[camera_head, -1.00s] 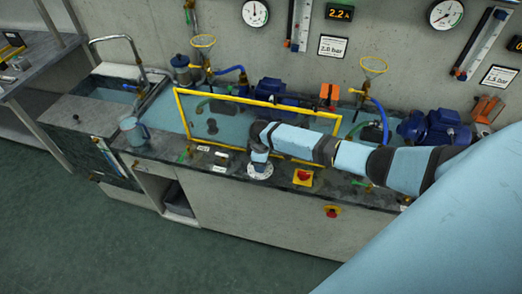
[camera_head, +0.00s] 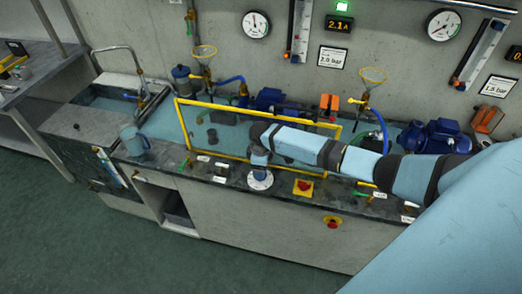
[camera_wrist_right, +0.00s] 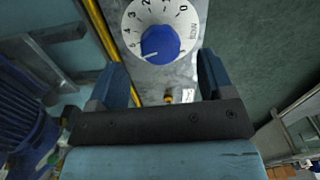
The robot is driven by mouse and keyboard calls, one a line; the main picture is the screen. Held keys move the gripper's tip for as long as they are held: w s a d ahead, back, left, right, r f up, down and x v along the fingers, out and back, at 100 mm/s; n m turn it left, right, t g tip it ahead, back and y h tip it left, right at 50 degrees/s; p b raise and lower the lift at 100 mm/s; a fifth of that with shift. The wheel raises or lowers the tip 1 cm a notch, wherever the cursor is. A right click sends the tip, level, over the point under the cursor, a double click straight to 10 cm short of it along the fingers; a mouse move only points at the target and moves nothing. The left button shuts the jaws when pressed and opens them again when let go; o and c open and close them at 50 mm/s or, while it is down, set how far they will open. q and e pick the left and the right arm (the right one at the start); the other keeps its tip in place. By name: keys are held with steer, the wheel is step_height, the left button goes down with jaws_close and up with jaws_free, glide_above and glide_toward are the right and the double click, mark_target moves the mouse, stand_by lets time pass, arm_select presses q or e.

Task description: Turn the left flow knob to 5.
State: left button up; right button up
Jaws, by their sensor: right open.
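The blue flow knob (camera_wrist_right: 160,42) sits on a round white dial with black numbers, in the right wrist view. Its white pointer line faces the lower left, near or just past the 5; the exact reading is hard to tell. In the head view its white dial (camera_head: 260,181) lies on the bench's front strip. My right gripper (camera_wrist_right: 160,62) is open, its fingers on either side of the knob in the picture, apart from it. In the head view my right gripper (camera_head: 259,158) is above the dial. My left gripper is out of view.
A red stop button on a yellow plate (camera_head: 303,188) is just right of the dial. A yellow-framed clear panel (camera_head: 215,147) stands behind it. A jug (camera_head: 134,140) stands to the left. Blue pumps (camera_head: 435,136) are at the back, below wall gauges.

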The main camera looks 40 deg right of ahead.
step_height(320, 180, up, 10)
steer(key=shift+b, duration=0.4)
steer(key=s+a+f+m+t+y, duration=0.25)
steer(key=s+a+f+t, duration=0.25)
steer(key=s+a+f, duration=0.85)
steer(key=s+a+r+m+t, duration=0.1)
steer(key=s+r+t, duration=0.1)
steer(key=s, duration=0.5)
steer(key=s+a+r+m+t, duration=0.2)
steer(key=s+r+t, duration=0.1)
steer(key=s, duration=0.3)
steer(key=shift+s+a+r+t+y, duration=0.25)
steer(key=shift+s+t+y, duration=0.1)
steer(key=shift+t, duration=0.15)
